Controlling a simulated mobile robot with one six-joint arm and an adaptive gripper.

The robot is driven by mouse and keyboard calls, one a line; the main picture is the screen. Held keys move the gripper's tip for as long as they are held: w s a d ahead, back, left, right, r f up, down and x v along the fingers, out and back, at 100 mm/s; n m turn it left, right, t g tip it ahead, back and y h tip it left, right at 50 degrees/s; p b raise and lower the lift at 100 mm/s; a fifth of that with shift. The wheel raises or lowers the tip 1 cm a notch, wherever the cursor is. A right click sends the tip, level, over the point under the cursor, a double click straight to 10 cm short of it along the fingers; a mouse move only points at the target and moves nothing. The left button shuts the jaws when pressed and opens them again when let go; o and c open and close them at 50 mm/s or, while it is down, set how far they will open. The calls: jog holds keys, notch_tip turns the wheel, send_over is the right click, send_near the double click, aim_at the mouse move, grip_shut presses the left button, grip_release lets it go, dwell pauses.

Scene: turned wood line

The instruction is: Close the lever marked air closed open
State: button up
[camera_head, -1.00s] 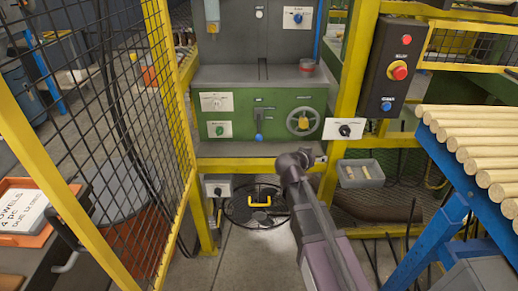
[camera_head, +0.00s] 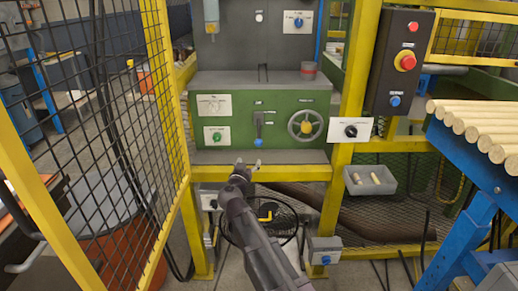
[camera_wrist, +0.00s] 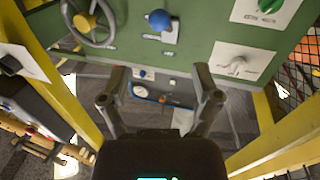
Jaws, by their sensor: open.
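A green machine panel (camera_head: 265,110) carries the controls. The lettering is too small to read, so I cannot tell which lever is marked air. My gripper (camera_head: 248,163) is open and empty, below the panel in the head view and apart from both levers.
A green knob (camera_head: 217,136) and a handwheel (camera_head: 307,126) are on the same panel. A yellow frame post (camera_head: 345,100) stands to the right, with a black switch box (camera_head: 399,60) beyond it. Yellow-framed mesh fencing (camera_head: 170,90) is on the left.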

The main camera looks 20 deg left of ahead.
aim_at(258, 145)
jog(key=shift+w, duration=0.15)
jog(key=w, duration=1.3)
jog(key=shift+w+a, duration=0.25)
jog(key=shift+a, duration=0.05)
grip_shut()
